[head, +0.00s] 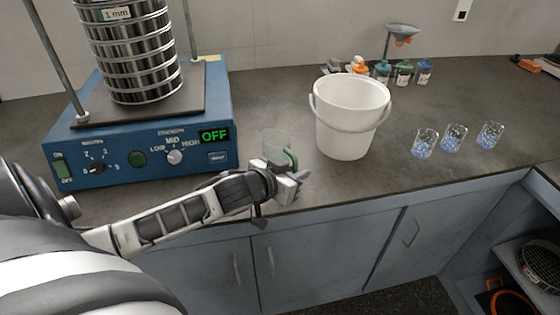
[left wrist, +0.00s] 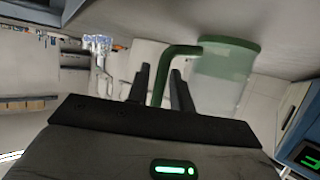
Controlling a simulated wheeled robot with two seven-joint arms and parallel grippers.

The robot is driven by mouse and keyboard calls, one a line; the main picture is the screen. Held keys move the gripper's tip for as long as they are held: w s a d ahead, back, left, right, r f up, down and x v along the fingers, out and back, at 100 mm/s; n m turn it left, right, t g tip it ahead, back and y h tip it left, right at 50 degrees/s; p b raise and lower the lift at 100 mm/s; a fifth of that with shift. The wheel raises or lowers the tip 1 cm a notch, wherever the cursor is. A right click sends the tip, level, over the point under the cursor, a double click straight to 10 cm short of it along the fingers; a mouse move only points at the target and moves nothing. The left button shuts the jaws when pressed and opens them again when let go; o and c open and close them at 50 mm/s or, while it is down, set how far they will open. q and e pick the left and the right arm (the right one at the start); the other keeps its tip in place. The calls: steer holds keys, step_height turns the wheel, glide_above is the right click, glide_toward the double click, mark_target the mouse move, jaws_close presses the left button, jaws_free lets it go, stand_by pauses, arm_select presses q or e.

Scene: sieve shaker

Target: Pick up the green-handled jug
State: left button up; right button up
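The clear jug (head: 277,143) with a green rim and a green handle (head: 292,158) is on the grey counter near its front edge, between the blue shaker and the white bucket. My left gripper (head: 294,177) is at the handle side of the jug and hides its lower part. In the left wrist view, the jug (left wrist: 222,80) is right of the fingers, and its handle (left wrist: 160,80) runs down between the two dark fingers (left wrist: 161,88). The fingers are apart, with a visible gap beside the handle. My right gripper is not in view.
The blue shaker (head: 130,150) with a metal sieve stack (head: 130,50) stands left of the jug; its display reads OFF. The white bucket (head: 345,130) stands close on the right. Several beakers (head: 456,136) and small bottles (head: 403,73) stand farther right and behind. Counter between is clear.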

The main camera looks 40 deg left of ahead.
arm_select(q)
jaws_close()
steer(key=shift+r, duration=0.2)
